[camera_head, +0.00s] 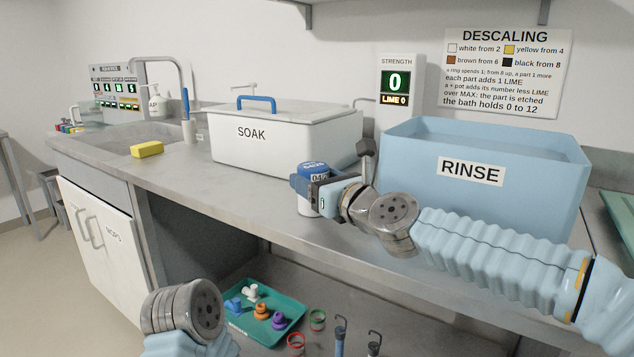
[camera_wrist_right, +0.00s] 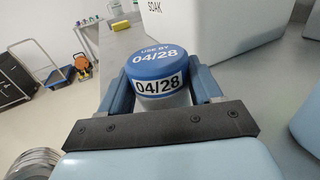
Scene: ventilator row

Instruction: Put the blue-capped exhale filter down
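The exhale filter (camera_head: 313,170) has a blue cap marked 04/28 and a pale body. It is upright over the counter near its front edge, in front of the SOAK tank. My right gripper (camera_head: 318,188) is around it, one finger on each side. In the right wrist view the filter (camera_wrist_right: 158,72) sits between the fingers of my right gripper (camera_wrist_right: 160,90), which look closed against its sides. I cannot tell whether its base touches the counter. My left gripper is out of view; only my left wrist shows at the bottom left.
The SOAK tank (camera_head: 285,152) with a blue handle stands behind the filter; the pale blue RINSE basin (camera_head: 480,205) is to the right. A yellow sponge (camera_head: 147,149) lies left. Bare counter (camera_head: 235,190) lies left of the filter. A green tray (camera_head: 245,325) of parts is below.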

